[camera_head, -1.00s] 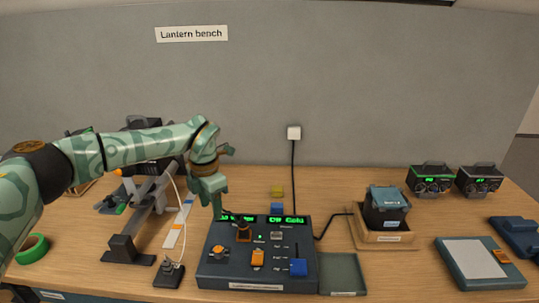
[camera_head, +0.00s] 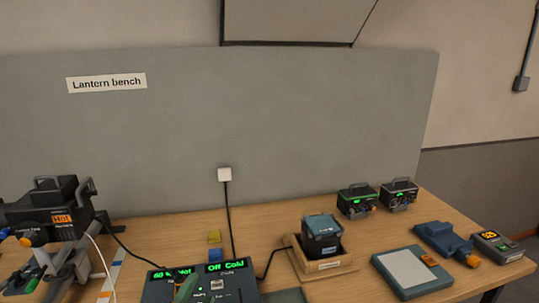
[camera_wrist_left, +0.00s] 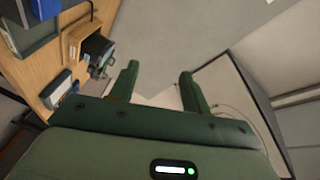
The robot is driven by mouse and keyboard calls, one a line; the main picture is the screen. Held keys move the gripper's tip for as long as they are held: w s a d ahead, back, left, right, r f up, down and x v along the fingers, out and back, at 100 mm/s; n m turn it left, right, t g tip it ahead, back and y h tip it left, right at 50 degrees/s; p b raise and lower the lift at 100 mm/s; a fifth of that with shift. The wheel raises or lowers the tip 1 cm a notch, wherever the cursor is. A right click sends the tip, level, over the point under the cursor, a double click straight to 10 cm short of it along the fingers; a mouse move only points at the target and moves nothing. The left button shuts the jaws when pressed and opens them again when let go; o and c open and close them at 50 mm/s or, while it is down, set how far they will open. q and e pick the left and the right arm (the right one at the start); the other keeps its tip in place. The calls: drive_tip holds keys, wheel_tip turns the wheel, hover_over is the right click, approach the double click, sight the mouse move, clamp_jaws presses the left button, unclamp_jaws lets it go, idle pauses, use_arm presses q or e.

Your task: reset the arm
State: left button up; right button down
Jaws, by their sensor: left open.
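The lighting fader console (camera_head: 204,291) sits at the bottom edge of the head view, its lower part cut off. Its two green displays read "Hot" with a percentage on the left and "Off Cold" on the right. A green piece of my left arm or gripper (camera_head: 187,289) shows in front of the console at the bottom edge. In the left wrist view, my left gripper (camera_wrist_left: 158,82) has its two green fingers spread apart with nothing between them. My right gripper is in neither view.
A black lantern (camera_head: 42,216) with an orange "Hot" label stands at the left. A dark box in a wooden tray (camera_head: 328,267) is right of the console. Two small green-display units (camera_head: 357,201), a pad (camera_head: 405,272) and a blue tool (camera_head: 442,238) lie farther right. A grey partition (camera_head: 300,140) stands behind.

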use_arm(q)
drive_tip(key=s+a+f+n+g+y, duration=0.65)
drive_tip(key=s+a+f+g, duration=0.5)
drive_tip(key=s+a, duration=0.55)
drive_tip(key=s+d+f+n+g+h+b, duration=0.1)
drive_tip(key=s+d+f+h, duration=0.15)
drive_tip(key=f, duration=1.25)
drive_tip(key=s+d+f+g+h+b, duration=0.1)
drive_tip(key=s+d+f, duration=0.25)
drive_tip(key=f, duration=1.15)
drive_tip(key=s+f+n+g+h+b, duration=0.1)
drive_tip(key=s+f+n+g+b, duration=0.1)
drive_tip(key=s+f, duration=1.5)
drive_tip(key=shift+s+a+f+n+g, duration=0.2)
drive_tip(key=shift+s+n+g, duration=0.25)
drive_tip(key=shift+s, duration=0.8)
